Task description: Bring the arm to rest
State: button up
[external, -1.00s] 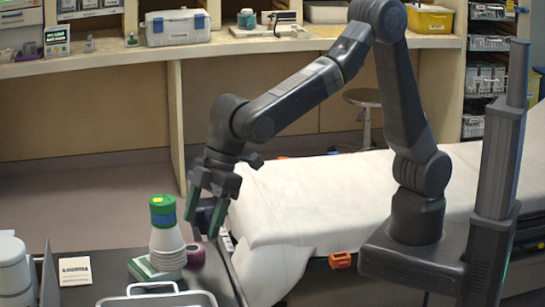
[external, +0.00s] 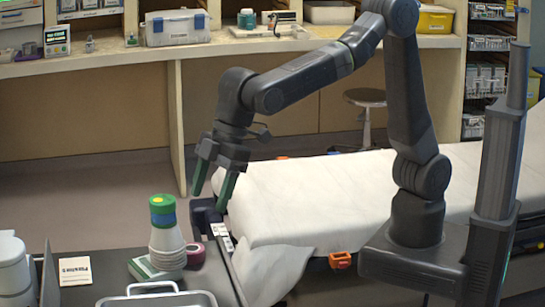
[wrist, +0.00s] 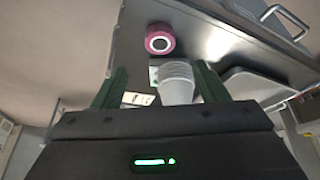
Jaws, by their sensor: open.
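My gripper (external: 209,202) hangs from the bent arm with its two green fingers spread apart and pointing down. Nothing is between them. It is in the air above and to the right of the cup stack, near the gap between the dark counter (external: 105,270) and the stretcher (external: 320,190). In the wrist view my gripper (wrist: 161,68) also shows open, with a stack of white cups (wrist: 177,88) and a dark red roll (wrist: 160,38) seen beyond the fingers.
On the counter stand the cup stack (external: 167,245) with a green, yellow and blue piece on top, the red roll (external: 195,254), a metal tray (external: 155,299) and a cream card (external: 75,271). An orange stretcher part (external: 341,260) is near my base.

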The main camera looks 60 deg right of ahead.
aim_at(195, 247)
jog(key=p+x, duration=0.1)
jog(key=x, duration=1)
jog(key=shift+p, duration=0.3)
notch_tip(195, 247, up, 3)
jog(key=shift+b, duration=0.4)
jog(key=shift+r, duration=0.4)
